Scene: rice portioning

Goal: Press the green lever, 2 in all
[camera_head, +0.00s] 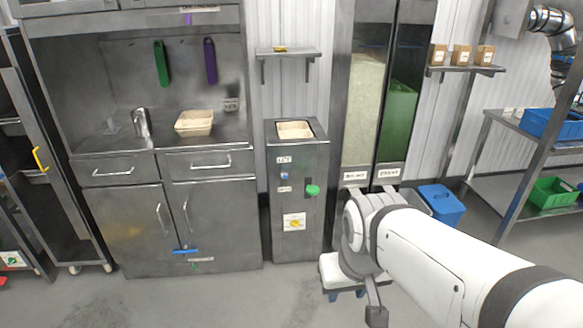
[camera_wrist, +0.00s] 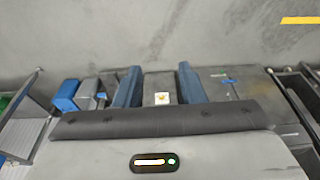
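The green lever (camera_head: 313,190) is a small rounded knob on the front of a grey metal dispenser cabinet (camera_head: 290,160) in the head view. It sits right of the small labels and above a white label with an orange mark (camera_head: 294,222). A beige tray (camera_head: 295,130) rests in the cabinet's top. My gripper (camera_head: 345,293) is low, in front and to the right of the cabinet, apart from the lever. In the wrist view, the two blue fingers of my gripper (camera_wrist: 160,80) are spread wide with nothing held between them. The lever cannot be made out there.
A metal cupboard (camera_head: 165,215) with drawers and another beige tray (camera_head: 194,122) stands left. Tall bins with white and green contents stand right of the dispenser. A blue container (camera_head: 441,205) is on the floor at the right. The floor in front is clear.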

